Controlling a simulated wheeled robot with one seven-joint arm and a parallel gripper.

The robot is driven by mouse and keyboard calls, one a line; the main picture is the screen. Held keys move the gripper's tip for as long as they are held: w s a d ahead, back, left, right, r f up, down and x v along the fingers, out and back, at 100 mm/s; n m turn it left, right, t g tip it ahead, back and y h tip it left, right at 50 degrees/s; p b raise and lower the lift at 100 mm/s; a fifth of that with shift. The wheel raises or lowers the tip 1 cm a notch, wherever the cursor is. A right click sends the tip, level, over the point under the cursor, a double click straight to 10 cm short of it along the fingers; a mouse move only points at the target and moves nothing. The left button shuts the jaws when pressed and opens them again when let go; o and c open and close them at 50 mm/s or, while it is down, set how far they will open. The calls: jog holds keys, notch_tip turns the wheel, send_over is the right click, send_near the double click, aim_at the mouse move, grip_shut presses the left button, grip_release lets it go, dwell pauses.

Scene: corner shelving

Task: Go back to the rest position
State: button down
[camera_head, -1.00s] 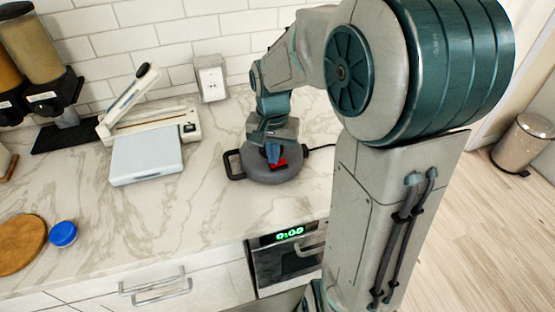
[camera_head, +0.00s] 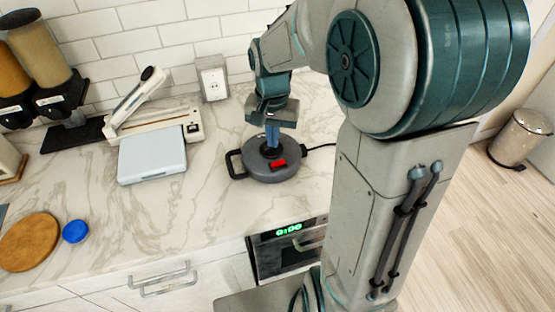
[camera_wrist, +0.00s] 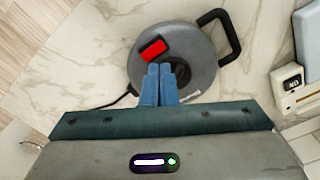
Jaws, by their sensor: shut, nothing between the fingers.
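My gripper (camera_head: 272,136) is above the round grey appliance on the counter, pointing down. In the wrist view its blue fingers (camera_wrist: 160,84) are together with nothing between them. The grey appliance (camera_head: 258,172) has a black handle at its left, a red switch on top and a cord running right. It also shows in the wrist view (camera_wrist: 200,60). The fingertips overlap the dark knob at its middle in both views; I cannot tell whether they touch it.
A round wooden board (camera_head: 28,242) and blue lid (camera_head: 75,231) lie at front left. A bin (camera_head: 520,138) stands on the floor at right.

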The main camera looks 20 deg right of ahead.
jog(key=shift+s, duration=0.1)
jog(key=s+r+n+t, duration=0.1)
jog(key=s+r+n, duration=0.1)
jog(key=s, duration=0.5)
jog(key=s+r+n+t, duration=0.2)
jog(key=s+n, duration=0.2)
jog(key=s, duration=0.3)
jog(key=shift+s+r, duration=0.15)
jog(key=shift+r, duration=0.25)
jog(key=shift+a, duration=0.15)
